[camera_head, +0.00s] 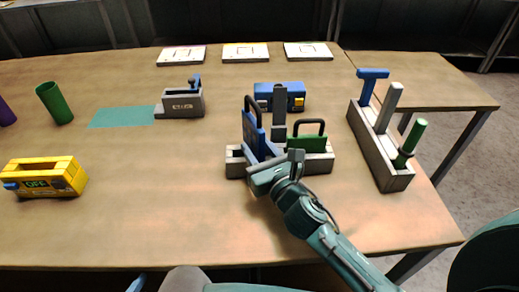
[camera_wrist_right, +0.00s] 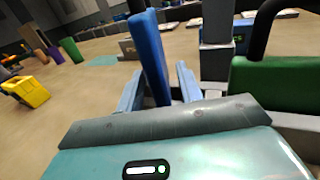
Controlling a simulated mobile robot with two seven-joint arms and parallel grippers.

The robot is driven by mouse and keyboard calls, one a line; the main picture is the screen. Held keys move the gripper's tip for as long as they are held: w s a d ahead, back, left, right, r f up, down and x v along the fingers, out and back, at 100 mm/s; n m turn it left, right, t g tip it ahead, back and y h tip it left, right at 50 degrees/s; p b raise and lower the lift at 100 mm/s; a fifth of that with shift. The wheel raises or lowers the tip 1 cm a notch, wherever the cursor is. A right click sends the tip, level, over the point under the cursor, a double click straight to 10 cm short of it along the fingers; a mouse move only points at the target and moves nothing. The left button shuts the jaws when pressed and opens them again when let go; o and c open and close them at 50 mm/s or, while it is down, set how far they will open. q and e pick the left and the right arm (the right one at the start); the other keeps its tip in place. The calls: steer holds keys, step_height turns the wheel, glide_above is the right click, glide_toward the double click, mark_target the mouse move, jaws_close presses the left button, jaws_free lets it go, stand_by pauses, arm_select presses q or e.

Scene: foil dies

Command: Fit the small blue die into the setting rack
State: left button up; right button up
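The small blue die (camera_head: 253,137), a flat plate with a dark handle on top, stands slightly tilted at the left part of the grey setting rack (camera_head: 235,168). Whether its lower edge is seated in a slot cannot be told. A green die (camera_head: 307,144) with a black handle sits in the rack's right part. My right gripper (camera_head: 262,160) is low at the rack's front. In the right wrist view its fingers (camera_wrist_right: 160,90) are apart, one on each side of the blue die (camera_wrist_right: 148,50), with a gap at the right finger. My left gripper is not in view.
A blue box (camera_head: 279,97) and a grey post (camera_head: 280,100) stand behind the rack. A long grey holder (camera_head: 385,158) with upright tools is at right. A yellow box (camera_head: 45,178), green cup (camera_head: 54,103) and grey block (camera_head: 181,104) are left. The front-left table is clear.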

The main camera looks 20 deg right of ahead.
steer(key=shift+r, duration=0.25)
steer(key=s, duration=0.4)
steer(key=s+d+b, duration=0.1)
steer(key=s, duration=0.2)
steer(key=s+d, duration=0.1)
steer(key=s, duration=0.3)
steer(key=shift+s+d+f+b, duration=0.15)
steer(key=shift+s+b, duration=0.2)
steer(key=shift+b, duration=0.05)
steer(key=shift+s, duration=0.1)
